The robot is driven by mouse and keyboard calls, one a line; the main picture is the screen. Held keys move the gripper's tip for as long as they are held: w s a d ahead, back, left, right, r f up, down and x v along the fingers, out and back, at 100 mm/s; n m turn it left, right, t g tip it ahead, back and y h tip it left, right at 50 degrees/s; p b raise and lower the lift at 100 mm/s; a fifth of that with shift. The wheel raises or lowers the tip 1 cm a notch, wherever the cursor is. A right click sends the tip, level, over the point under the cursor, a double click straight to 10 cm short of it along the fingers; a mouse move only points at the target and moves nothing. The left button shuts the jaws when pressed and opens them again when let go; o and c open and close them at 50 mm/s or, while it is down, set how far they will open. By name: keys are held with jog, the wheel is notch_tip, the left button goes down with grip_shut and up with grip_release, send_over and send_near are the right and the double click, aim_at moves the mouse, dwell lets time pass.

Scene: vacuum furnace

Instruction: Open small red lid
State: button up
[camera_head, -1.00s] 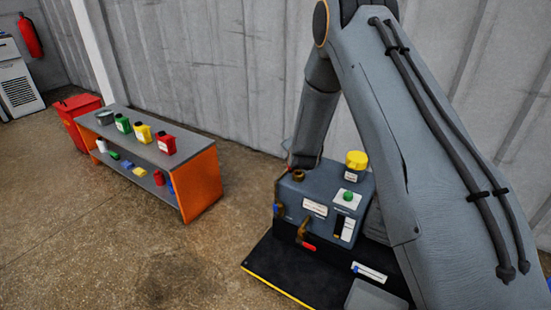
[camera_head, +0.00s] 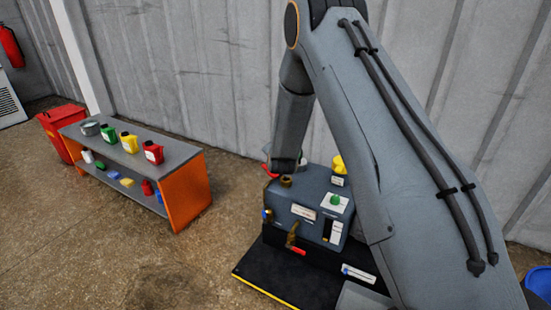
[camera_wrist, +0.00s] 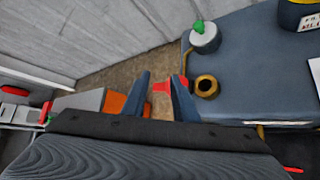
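The small red lid (camera_wrist: 161,87) shows in the wrist view between the two fingertips of my gripper (camera_wrist: 160,84), spanning the gap, and seems gripped by them. It lies just left of a brass neck (camera_wrist: 206,86) with a dark open hole on top of the blue-grey machine (camera_wrist: 250,70). In the head view, a bit of red (camera_head: 271,175) shows at the tool end of my arm, left of the brass neck (camera_head: 286,181). My arm hides most of the gripper there.
A yellow cap (camera_head: 339,163) and a green knob (camera_head: 335,200) are on the machine (camera_head: 312,190). A grey can with a green top (camera_wrist: 204,38) stands close to the neck. An orange-sided shelf (camera_head: 187,190) with several bottles and a red bin (camera_head: 62,125) stand left. Bare floor lies between.

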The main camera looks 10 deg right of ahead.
jog(key=shift+v, duration=2.3)
